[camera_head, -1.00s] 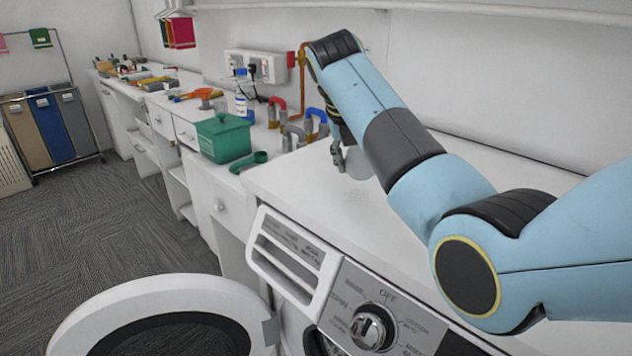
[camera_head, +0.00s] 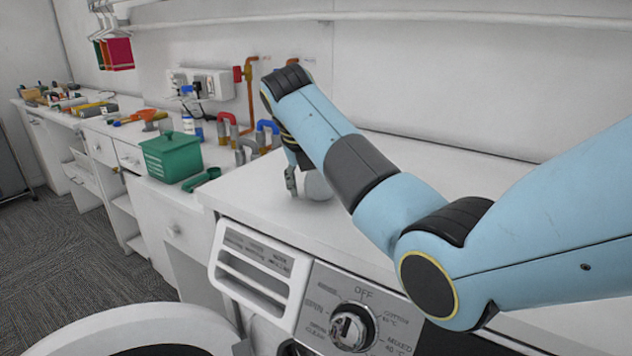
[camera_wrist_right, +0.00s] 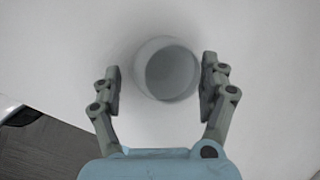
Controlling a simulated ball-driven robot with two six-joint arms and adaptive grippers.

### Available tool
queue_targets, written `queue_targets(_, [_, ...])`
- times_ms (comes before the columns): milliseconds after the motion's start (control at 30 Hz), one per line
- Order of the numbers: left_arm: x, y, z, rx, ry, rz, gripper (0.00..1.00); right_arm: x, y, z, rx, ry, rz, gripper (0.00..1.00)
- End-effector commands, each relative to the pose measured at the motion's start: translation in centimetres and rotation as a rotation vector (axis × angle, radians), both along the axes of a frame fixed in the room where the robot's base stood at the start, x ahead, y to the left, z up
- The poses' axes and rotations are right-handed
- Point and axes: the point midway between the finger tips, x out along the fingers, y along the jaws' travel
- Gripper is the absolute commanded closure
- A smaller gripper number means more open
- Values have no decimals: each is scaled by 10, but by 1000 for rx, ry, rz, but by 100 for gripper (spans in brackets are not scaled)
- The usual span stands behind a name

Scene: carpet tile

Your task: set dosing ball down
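The dosing ball (camera_head: 318,187) is a pale, translucent cup-like ball that appears to rest on the white top of the washing machine (camera_head: 268,205). In the right wrist view the dosing ball (camera_wrist_right: 170,72) shows its round opening. My right gripper (camera_head: 300,184) reaches down around it; one finger shows left of the ball and the other is hidden by my arm. In the right wrist view my right gripper (camera_wrist_right: 160,75) is open, with a finger on each side of the ball. A gap shows at the left finger; the right one is very close. My left gripper is out of view.
A green lidded box (camera_head: 171,157) and a green scoop (camera_head: 201,180) stand on the counter at left. Pipes with red and blue bends (camera_head: 228,128) stand behind. The open washer door (camera_head: 150,325) is below. The machine top right of the ball is partly hidden by my arm.

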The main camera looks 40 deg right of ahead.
Motion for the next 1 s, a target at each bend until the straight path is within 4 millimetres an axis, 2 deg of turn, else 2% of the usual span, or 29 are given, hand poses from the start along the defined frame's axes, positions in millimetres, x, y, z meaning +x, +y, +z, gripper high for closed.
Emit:
queue_targets(367, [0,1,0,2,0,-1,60,0,1,6,-1,-3,1,17])
queue_targets(467, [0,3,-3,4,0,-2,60,-3,7,18,-1,-5,1,17])
queue_targets(833, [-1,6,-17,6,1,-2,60,-20,39,89,2,-4,1,17])
queue_targets(900, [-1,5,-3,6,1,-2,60,-23,42,102,0,-1,1,17])
queue_targets(1000, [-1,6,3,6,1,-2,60,-24,45,110,0,-1,1,17])
